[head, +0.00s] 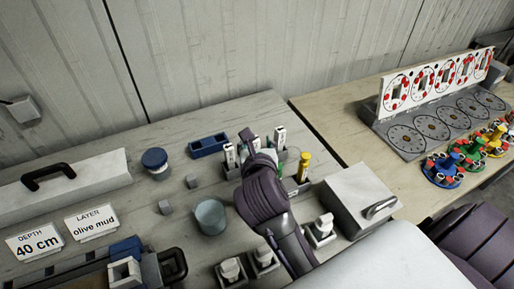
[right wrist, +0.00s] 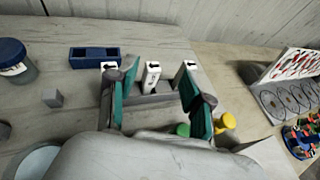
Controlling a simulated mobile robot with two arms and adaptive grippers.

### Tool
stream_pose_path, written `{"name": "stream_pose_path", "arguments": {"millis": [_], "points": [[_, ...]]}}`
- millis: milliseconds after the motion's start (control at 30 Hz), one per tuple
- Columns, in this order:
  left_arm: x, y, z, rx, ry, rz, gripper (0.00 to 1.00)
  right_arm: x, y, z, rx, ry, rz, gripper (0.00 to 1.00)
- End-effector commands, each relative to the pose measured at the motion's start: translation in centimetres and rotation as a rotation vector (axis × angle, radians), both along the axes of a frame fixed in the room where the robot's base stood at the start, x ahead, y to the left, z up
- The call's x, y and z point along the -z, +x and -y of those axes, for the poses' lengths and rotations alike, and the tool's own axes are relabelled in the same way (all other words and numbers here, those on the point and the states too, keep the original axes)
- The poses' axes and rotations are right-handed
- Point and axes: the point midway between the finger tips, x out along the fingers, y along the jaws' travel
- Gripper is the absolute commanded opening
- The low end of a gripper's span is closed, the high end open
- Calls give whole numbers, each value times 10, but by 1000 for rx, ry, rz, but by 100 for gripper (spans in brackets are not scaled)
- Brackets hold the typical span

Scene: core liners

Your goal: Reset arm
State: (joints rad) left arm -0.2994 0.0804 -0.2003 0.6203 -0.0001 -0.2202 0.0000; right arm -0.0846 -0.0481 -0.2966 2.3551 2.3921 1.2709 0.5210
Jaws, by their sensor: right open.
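My right gripper (head: 262,152) is over the wooden table at the rack of white labelled tubes. In the right wrist view its two teal-padded fingers (right wrist: 157,92) stand wide apart with nothing held between them. Behind and between the fingers are upright white tubes (right wrist: 152,75) in a grey rack (right wrist: 150,99). In the head view my gripper and forearm hide part of this rack, with white tubes (head: 279,137) showing around it. I cannot tell whether a finger touches the rack. My left gripper is not in view.
A yellow-topped tool (head: 303,166) and a grey box (head: 359,201) stand right of the gripper. A blue tray (head: 209,145), a blue-lidded jar (head: 155,162), a grey cup (head: 211,216) and small grey cubes stand left. The right table holds a dial panel (head: 440,80) and coloured carousels (head: 442,170).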

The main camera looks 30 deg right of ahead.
Motion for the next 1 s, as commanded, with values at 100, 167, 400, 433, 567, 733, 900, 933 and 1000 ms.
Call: {"name": "stream_pose_path", "arguments": {"millis": [100, 167, 400, 433, 567, 733, 900, 933, 1000], "points": [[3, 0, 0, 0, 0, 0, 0, -4, -11, -5, 0, 2, 1, 50], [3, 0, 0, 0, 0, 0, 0, -6, -14, -6, 0, 1, 0, 50], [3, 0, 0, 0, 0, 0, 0, -8, -16, -7, 1, 0, 0, 50], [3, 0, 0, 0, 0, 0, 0, -8, -16, -7, 0, 0, 0, 50], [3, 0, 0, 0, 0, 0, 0, -7, -16, -7, 1, 0, 0, 50], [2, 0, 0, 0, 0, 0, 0, -9, -16, -7, 0, 1, 0, 50], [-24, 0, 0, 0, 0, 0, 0, -35, -16, -7, 0, 0, 1, 50], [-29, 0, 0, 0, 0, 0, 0, -40, -16, -7, 0, 0, 1, 50], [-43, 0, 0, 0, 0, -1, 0, -54, -16, -7, 0, 0, 1, 50]]}}
